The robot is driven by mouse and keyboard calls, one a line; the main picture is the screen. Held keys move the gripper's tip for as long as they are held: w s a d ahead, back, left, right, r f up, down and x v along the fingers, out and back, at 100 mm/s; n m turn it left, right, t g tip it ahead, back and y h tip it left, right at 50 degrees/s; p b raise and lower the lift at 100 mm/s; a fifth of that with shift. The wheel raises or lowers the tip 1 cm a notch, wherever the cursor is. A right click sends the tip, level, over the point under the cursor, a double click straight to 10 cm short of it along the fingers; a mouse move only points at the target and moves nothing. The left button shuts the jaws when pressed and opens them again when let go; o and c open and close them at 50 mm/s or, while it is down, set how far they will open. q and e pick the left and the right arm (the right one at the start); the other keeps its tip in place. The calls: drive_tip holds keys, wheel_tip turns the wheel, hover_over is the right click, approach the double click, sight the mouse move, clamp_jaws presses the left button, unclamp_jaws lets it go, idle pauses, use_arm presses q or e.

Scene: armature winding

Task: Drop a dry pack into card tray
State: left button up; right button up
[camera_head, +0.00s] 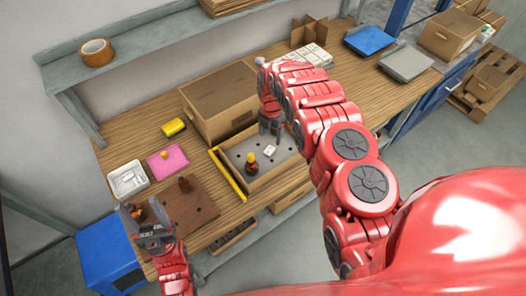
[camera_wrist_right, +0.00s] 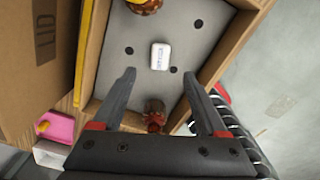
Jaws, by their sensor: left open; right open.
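The card tray (camera_head: 290,176) is an open cardboard box with a grey, holed insert on the wooden bench. A small white dry pack (camera_wrist_right: 160,56) with dark print appears to lie flat on the insert; the head view also shows it (camera_head: 270,150). My right gripper (camera_head: 271,136) is above the tray, pointing down. In the right wrist view its two fingers (camera_wrist_right: 158,74) are spread wide, with the dry pack beyond the tips and nothing held. My left gripper (camera_head: 142,212) is open and empty over the brown board at the bench's left front.
A dark-and-copper part (camera_head: 252,164) stands in the tray. A closed carton (camera_head: 220,100) stands behind it. A yellow bar (camera_head: 228,174) runs along the tray's left side.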

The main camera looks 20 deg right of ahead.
wheel_tip(320, 180, up, 14)
drive_tip(key=p, duration=0.5)
drive_tip(key=shift+r, duration=0.15)
drive_tip(key=shift+s, duration=0.1)
